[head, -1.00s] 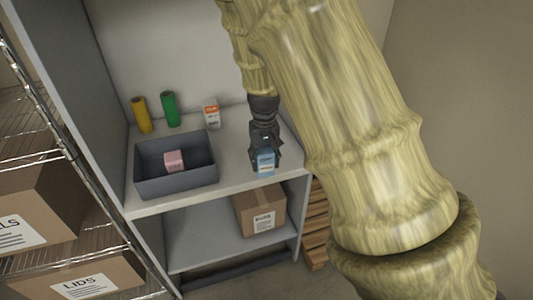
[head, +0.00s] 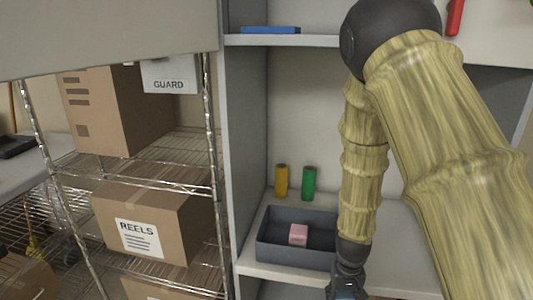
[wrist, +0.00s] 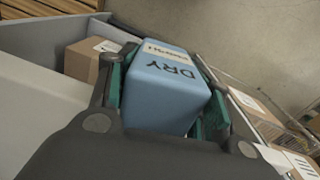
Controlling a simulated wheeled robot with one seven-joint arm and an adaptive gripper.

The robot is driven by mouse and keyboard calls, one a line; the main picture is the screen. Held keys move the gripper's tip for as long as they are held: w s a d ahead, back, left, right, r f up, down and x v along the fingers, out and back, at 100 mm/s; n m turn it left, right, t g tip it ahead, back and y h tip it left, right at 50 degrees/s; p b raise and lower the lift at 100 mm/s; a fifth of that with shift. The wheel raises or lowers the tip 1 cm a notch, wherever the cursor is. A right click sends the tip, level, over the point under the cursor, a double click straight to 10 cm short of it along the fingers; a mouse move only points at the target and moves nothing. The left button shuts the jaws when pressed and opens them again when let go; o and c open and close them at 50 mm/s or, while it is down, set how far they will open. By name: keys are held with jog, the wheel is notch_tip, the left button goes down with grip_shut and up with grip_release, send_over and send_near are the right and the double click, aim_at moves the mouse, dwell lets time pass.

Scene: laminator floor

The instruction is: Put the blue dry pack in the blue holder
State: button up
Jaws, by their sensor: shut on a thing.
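My gripper (head: 347,284) is at the bottom edge of the head view, in front of the right end of the grey bin. It is shut on the blue dry pack, a light blue box marked "DRY" that fills the middle of the wrist view (wrist: 165,98). Green-lined fingers grip the pack from both sides. In the head view the pack is mostly cut off by the frame edge. A flat blue item (head: 270,30) lies on the upper shelf; I cannot tell whether it is the blue holder.
The grey bin (head: 290,258) holds a pink box (head: 299,235). Yellow (head: 281,181) and green (head: 308,183) cylinders stand behind it. A wire rack with cartons (head: 150,222) stands left. A red item (head: 455,17) is at the upper right. My arm hides part of the shelves.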

jog(key=a+f+n, duration=0.1)
jog(key=a+f, duration=0.3)
jog(key=a, duration=0.1)
jog(key=shift+f, duration=0.2)
jog(key=shift+s, duration=0.1)
dwell(0.5)
